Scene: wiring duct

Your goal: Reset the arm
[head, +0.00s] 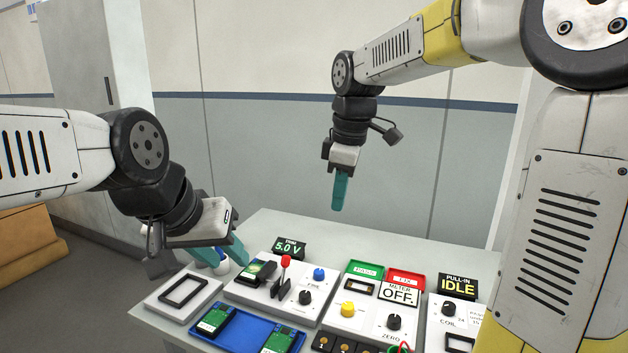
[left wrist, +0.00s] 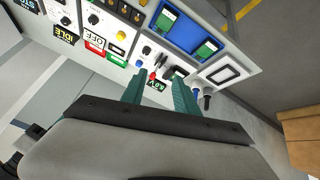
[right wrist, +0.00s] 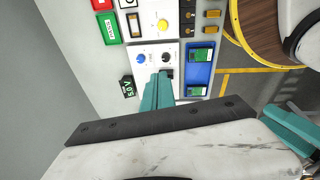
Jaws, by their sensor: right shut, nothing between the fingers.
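My right gripper (head: 339,205) hangs fingers-down in the air above the back of the table, clear of everything. Its teal fingers (right wrist: 160,85) lie together in the right wrist view, shut with nothing between them. My left gripper (head: 228,258) is low over the back left of the table, near the 5.0 V module. In the left wrist view its two teal fingers (left wrist: 157,90) are apart, with nothing gripped between them. Beyond them show the module's red-topped lever (left wrist: 152,76) and the 5.0 V sign (left wrist: 157,86). Whether the left fingers touch anything is unclear.
The grey table (head: 262,232) carries several control modules. A blue tray (head: 240,332) with green-labelled devices lies at the front. An empty black frame (head: 184,291) sits on a white plate at left. The red-topped lever (head: 285,262) stands up. The OFF meter (head: 398,294) and IDLE sign (head: 458,286) are right.

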